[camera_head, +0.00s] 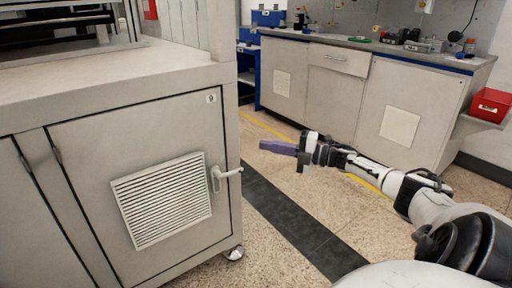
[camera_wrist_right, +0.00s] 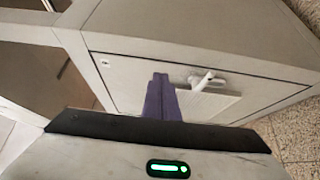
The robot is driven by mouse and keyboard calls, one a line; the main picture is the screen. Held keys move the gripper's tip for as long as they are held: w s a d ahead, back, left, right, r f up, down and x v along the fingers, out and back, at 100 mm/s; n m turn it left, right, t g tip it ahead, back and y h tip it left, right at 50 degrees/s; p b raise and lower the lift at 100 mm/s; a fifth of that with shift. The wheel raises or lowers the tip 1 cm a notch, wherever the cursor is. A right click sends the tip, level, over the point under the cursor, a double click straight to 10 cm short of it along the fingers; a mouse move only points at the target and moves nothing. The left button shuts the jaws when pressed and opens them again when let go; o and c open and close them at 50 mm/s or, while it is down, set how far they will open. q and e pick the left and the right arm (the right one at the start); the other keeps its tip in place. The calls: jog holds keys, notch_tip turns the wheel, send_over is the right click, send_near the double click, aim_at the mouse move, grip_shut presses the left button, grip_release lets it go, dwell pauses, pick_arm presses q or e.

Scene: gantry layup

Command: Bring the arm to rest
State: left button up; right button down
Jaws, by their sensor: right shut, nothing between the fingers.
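My right arm (camera_head: 400,187) reaches out from the lower right in the head view. My right gripper (camera_head: 270,147), with purple fingers, is held in the open floor space between the grey cabinet and the back counter. Its fingers are shut and empty. In the right wrist view the two purple fingers (camera_wrist_right: 161,98) lie together and point toward the cabinet door (camera_wrist_right: 130,75). The fingers appear in front of the door and its handle, apart from them. My left gripper is not in view.
The grey cabinet (camera_head: 125,80) stands at the left with a door handle (camera_head: 222,177) sticking out. A counter (camera_head: 390,48) with tools and small items runs along the back. A red box (camera_head: 490,105) sits at the far right. Speckled floor lies between them.

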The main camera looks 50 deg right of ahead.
jog(key=shift+s+d, duration=0.3)
jog(key=shift+d, duration=0.2)
jog(key=shift+f, duration=0.1)
